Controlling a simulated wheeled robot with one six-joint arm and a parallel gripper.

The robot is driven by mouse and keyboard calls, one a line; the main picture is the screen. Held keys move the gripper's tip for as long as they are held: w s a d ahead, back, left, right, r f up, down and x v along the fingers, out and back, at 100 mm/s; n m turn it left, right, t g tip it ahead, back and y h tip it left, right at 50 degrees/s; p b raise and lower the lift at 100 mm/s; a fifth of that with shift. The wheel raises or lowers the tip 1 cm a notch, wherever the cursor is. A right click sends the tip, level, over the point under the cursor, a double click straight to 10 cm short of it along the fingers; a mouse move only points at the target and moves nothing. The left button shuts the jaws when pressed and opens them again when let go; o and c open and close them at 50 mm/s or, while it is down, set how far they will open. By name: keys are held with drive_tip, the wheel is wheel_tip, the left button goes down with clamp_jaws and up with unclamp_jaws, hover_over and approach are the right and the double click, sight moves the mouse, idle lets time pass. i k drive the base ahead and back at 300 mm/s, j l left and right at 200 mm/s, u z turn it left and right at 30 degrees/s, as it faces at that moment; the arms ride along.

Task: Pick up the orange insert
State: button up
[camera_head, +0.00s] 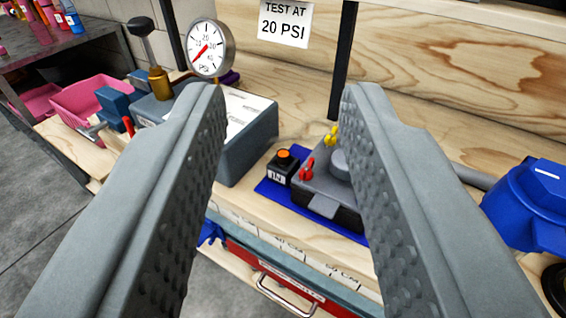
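My gripper (284,100) is open, with its two grey dimpled fingers wide apart and nothing between them. A small black block (281,166) marked "IN" stands on a blue mat, seen through the gap between the fingers. A small round orange piece (284,154) shows on its top. The right finger covers part of the grey box beside the block.
A grey box (316,190) with red and yellow parts stands right of the block on the blue mat (270,187). Left are a pressure gauge (210,48), a grey unit (250,145) and pink bins (92,98). A blue container (530,205) stands at right. A wooden wall rises behind.

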sight(283, 154)
drive_tip(key=l+u, duration=0.25)
drive_tip(key=l, duration=1)
